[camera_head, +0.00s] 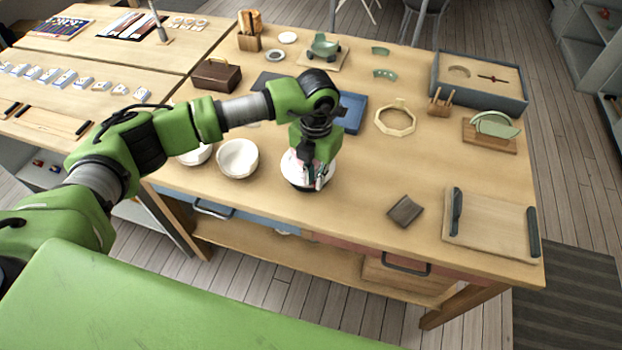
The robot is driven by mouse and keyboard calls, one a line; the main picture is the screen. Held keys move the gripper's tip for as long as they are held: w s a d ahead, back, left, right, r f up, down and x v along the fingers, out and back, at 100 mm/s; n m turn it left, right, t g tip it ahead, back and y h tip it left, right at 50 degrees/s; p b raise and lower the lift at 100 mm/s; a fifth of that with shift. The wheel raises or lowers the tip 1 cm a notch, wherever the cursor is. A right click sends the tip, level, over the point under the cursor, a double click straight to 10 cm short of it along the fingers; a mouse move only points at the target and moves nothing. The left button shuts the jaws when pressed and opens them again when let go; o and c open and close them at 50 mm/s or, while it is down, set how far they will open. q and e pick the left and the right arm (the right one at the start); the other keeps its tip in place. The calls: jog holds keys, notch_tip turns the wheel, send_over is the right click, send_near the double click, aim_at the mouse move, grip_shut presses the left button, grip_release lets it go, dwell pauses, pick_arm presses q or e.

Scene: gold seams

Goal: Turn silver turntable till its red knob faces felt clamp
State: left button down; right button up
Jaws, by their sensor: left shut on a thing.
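The silver turntable (292,170) is a small pale round disc on a dark base, near the front edge of the wooden table. My left gripper (319,182) points down over its right side and is shut on it at the rim. A small reddish spot shows by the fingertips; the red knob itself is mostly hidden by the gripper. The felt clamp cannot be told for sure; a board with dark clamp-like bars (492,224) lies at the table's right front. My right gripper is not in view.
Two white bowls, one of them nearer (238,158), stand left of the turntable. A blue tray (352,112) lies behind my gripper. A wooden octagonal ring (395,119) and a dark square pad (405,211) lie to the right. The table between pad and turntable is clear.

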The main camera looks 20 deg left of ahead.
pick_arm(q)
jog(key=shift+w+d+n+b, duration=0.4)
jog(key=shift+d+n+b, duration=0.15)
jog(key=shift+n, duration=0.4)
jog(key=shift+w+d+n+b, duration=0.45)
jog(key=shift+n+b, duration=0.2)
jog(key=shift+n, duration=0.3)
jog(key=shift+w+d+n+b, duration=0.3)
jog(key=shift+w+n+b, duration=0.25)
jog(key=shift+n, duration=0.45)
jog(key=shift+w+d+n+b, duration=0.3)
jog(key=shift+w+n+b, duration=0.2)
jog(key=shift+n, duration=0.5)
jog(key=shift+w+d+n+b, duration=0.2)
jog(key=shift+w+n+b, duration=0.4)
jog(key=shift+n, duration=0.5)
jog(key=shift+w+n+b, duration=0.35)
jog(key=shift+w+n, duration=0.3)
jog(key=shift+n, duration=0.45)
jog(key=shift+w, duration=0.15)
jog(key=c, duration=2.4)
grip_release()
